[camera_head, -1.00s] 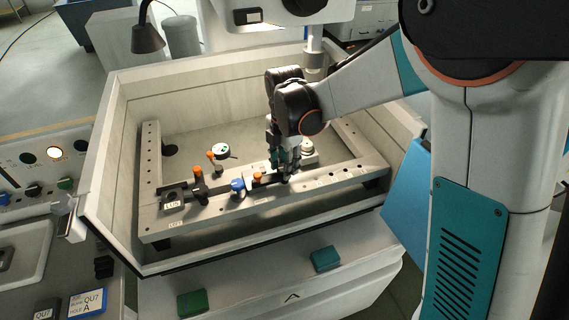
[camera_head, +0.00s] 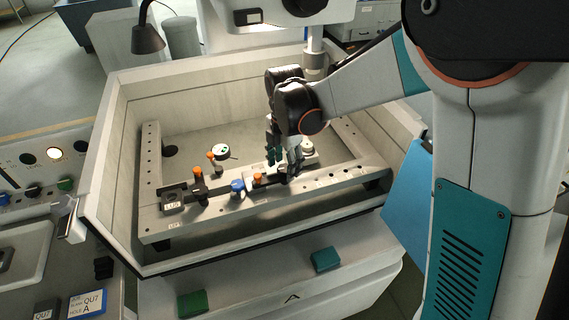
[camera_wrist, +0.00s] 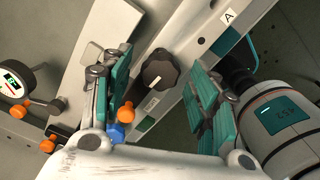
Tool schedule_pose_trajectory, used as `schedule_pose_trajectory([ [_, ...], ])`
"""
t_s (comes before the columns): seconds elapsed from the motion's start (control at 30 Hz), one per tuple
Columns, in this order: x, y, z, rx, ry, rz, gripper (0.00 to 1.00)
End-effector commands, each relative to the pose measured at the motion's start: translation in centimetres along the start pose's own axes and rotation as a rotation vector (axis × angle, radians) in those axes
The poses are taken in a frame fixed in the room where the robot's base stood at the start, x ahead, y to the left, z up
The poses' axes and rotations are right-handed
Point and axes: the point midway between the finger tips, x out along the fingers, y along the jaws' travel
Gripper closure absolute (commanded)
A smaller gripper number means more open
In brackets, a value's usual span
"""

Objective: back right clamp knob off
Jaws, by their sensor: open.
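A black lobed clamp knob (camera_wrist: 159,69) with a pale mark on top shows in the wrist view. It lies between the two teal-padded fingers of my gripper (camera_wrist: 163,98), with a gap on both sides. My gripper is open and empty of any held thing. In the head view my gripper (camera_head: 283,158) is over the right part of the clamping frame (camera_head: 345,175), and the black knob is hidden behind it. Whether the fingertips reach down to the knob's height I cannot tell.
Orange knobs (camera_head: 197,172) and a blue knob (camera_head: 238,186) stand along the frame's front bar, left of my gripper. A dial gauge (camera_head: 222,151) stands behind them. The tank wall (camera_head: 200,85) encloses the frame. A machine head (camera_head: 314,62) hangs close behind my gripper.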

Motion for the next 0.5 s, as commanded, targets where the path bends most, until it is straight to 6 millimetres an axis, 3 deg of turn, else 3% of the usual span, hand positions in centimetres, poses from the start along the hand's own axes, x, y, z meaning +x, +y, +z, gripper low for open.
schedule_pose_trajectory([
  [0.17, -2.3, 0.0, 0.0, 0.0, 0.0, 0.0, 0.45],
  [0.5, -9.0, 0.0, 0.0, 0.0, 0.0, 0.0, 0.45],
])
